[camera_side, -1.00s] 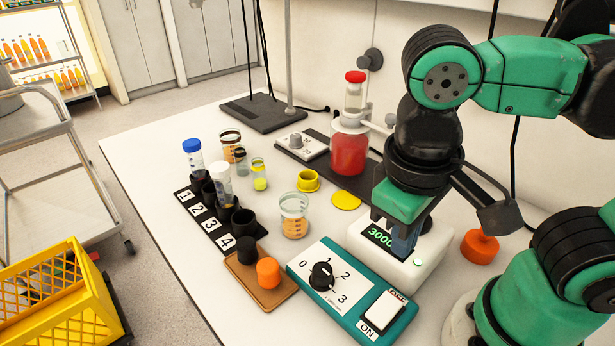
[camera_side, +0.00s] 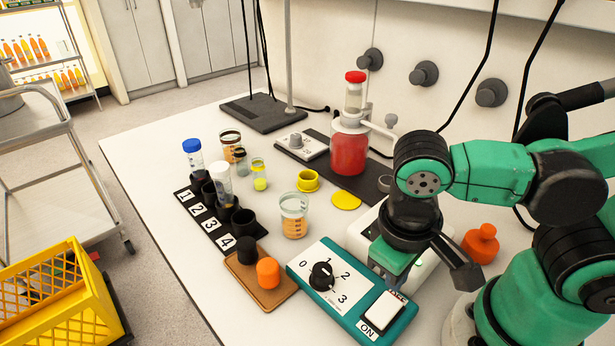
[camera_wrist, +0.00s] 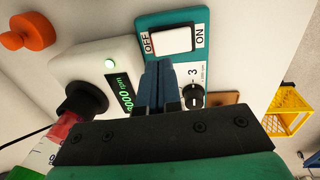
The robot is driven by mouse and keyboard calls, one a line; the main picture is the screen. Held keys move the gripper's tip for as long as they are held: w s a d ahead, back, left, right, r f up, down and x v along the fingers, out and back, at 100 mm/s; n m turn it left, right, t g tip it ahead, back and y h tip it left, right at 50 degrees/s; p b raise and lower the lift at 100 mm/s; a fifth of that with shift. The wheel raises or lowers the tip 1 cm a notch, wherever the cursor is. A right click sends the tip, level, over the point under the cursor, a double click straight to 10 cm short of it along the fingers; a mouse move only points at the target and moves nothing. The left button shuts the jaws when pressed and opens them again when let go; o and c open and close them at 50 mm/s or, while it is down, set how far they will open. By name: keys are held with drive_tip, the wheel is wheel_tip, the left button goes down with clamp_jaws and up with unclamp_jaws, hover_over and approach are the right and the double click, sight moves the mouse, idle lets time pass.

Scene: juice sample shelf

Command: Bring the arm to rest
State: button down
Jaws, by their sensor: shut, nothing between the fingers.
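My gripper (camera_side: 392,282) is shut and empty, with its blue fingers together. In the side view it hangs low over the near side of the white instrument, close to the teal switch box (camera_side: 318,291). In the wrist view the fingers (camera_wrist: 158,82) point toward the teal box, between the white rocker switch (camera_wrist: 171,40) and the black dial knob (camera_wrist: 191,96). I cannot tell whether the tips touch the box. The white instrument (camera_side: 362,228) is partly hidden by my arm; its green display (camera_wrist: 124,95) and lit green lamp (camera_wrist: 110,64) show in the wrist view.
A numbered black rack (camera_side: 191,202) holds tubes at the left. A cork tray (camera_side: 246,279) carries a black and an orange cap. An orange juice beaker (camera_side: 294,218), a red flask (camera_side: 348,150) and an orange stopper (camera_side: 481,243) stand nearby. A yellow crate (camera_side: 50,300) is off the table.

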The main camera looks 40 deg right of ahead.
drive_tip(key=r, duration=0.2)
drive_tip(key=shift+a+r, duration=0.25)
drive_tip(key=shift+r, duration=0.05)
drive_tip(key=c, duration=1.5)
unclamp_jaws()
